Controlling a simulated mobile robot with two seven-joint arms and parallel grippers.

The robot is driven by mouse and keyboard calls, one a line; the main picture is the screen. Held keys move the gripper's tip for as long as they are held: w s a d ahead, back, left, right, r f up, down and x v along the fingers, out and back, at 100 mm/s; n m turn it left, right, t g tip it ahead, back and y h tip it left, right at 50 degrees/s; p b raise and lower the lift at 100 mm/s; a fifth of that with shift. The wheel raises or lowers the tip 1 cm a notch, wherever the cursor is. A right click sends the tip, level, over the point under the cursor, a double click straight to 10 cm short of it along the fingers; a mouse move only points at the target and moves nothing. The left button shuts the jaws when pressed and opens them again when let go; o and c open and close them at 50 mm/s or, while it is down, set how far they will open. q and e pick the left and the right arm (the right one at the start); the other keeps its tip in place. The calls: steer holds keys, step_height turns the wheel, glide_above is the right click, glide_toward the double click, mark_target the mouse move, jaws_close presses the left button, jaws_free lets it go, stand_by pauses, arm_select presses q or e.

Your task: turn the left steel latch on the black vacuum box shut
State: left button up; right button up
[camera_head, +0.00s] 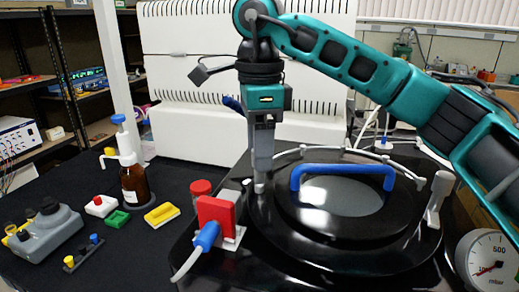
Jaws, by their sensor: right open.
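The black vacuum box (325,255) stands on the dark bench, with a round black lid that has a blue handle (343,170) and a grey window. My right arm reaches in from the upper right, and its gripper (260,186) points straight down at the left rim of the lid. Its jaws are open, seen edge-on, so the gap between them hardly shows. The left steel latch is mostly hidden behind or between the fingers; its angle and any contact cannot be told. A matching steel latch (438,200) stands tilted at the lid's right rim. My left gripper is out of view.
A red valve block (217,220) with a blue hose connector sits left of the lid. A pressure gauge (488,262) is at the lower right. A white ribbed unit (185,128) stands behind.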

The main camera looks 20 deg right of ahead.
steer(key=shift+f, duration=0.25)
jaws_close()
stand_by(0.4)
